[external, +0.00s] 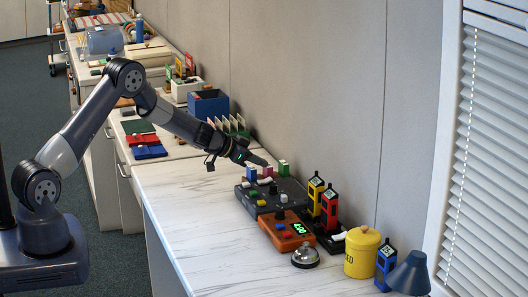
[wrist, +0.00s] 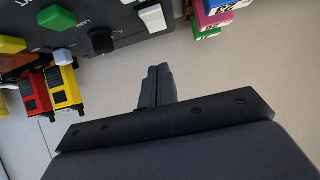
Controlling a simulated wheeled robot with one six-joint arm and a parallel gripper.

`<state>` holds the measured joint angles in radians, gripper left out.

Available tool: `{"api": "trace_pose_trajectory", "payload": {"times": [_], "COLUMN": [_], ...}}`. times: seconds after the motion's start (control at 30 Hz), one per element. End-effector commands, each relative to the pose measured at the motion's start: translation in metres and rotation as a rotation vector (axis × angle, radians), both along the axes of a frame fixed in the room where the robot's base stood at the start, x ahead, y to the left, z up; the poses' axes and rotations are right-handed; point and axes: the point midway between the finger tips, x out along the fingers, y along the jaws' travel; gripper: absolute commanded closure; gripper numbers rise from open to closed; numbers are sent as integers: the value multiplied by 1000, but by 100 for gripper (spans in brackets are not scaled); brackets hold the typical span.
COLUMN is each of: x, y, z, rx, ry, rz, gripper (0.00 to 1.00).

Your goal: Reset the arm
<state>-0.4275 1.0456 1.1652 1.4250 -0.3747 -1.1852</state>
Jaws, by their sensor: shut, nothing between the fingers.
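My gripper (external: 262,162) is shut and empty. In the external view my arm reaches right over the counter, and the gripper is at the back edge of the dark control panel (external: 244,199), near its coloured blocks. In the wrist view the shut fingers of my gripper (wrist: 158,78) point at bare pale surface, between the control panel (wrist: 130,33) and the coloured blocks. I cannot tell the exact gap between the fingertips and the panel.
An orange box (external: 283,236) with a green display sits before the panel. Yellow (external: 315,190) and red (external: 329,209) devices stand behind it. A yellow canister (external: 362,255), a blue device (external: 385,266) and a bell (external: 305,257) stand nearer. The counter's left front (external: 195,230) is clear.

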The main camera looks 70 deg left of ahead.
Motion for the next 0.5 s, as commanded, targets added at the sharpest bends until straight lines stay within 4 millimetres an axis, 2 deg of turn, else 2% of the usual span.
{"api": "trace_pose_trajectory", "payload": {"times": [0.33,0.5], "x": [6,-17], "y": [1,1], "z": [3,18], "rx": [6,5], "ry": [58,54], "rz": [4,6], "gripper": [100,100]}}
